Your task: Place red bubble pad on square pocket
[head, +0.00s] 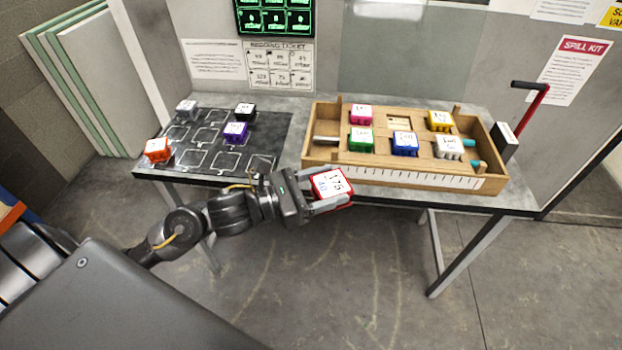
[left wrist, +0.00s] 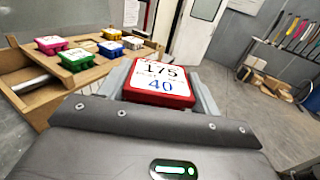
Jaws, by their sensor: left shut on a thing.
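The red bubble pad (head: 331,184) is a red block with a white top label; the label reads 175 and 40 in the left wrist view (left wrist: 160,82). My left gripper (head: 325,190) is shut on it, with a finger on each side. It holds the pad in front of the wooden frame's (head: 400,180) front edge, apart from the frame. A pale square pocket (head: 398,122) shows empty in the back row of the frame, between a pink block (head: 361,115) and a yellow block (head: 439,121). My right gripper is not in view.
Green (head: 361,141), blue (head: 405,144) and white (head: 449,147) blocks sit in the frame's front row. A dark mat (head: 200,160) with outlined squares lies left, holding orange (head: 157,150), purple (head: 236,132), black (head: 244,110) and grey (head: 187,106) blocks.

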